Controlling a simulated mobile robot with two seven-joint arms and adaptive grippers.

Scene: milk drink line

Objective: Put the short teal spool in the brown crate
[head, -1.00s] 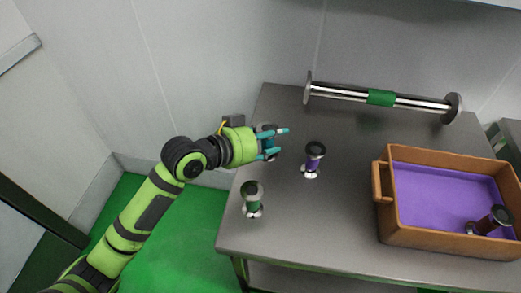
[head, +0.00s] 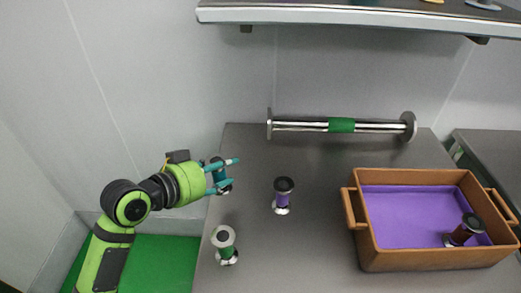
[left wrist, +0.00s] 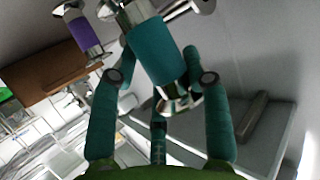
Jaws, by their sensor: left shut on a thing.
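My left gripper (head: 233,171) is shut on the short teal spool (left wrist: 160,50). In the left wrist view the spool's teal middle and shiny metal ends show between the two fingers, tilted. In the head view the fingers hide much of it, and I cannot tell whether it touches the table. The brown crate (head: 420,258) stands on the right part of the table, well to the right of the gripper. It has a purple floor, and a dark brown-red spool (head: 463,231) lies tilted inside at its right. My right gripper is not in view.
A purple spool (head: 283,196) stands between gripper and crate. A green spool (head: 224,246) stands near the table's left edge. A long metal bar with a green band (head: 341,125) lies at the back. A shelf (head: 350,17) hangs above. The middle of the table (head: 310,240) is bare.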

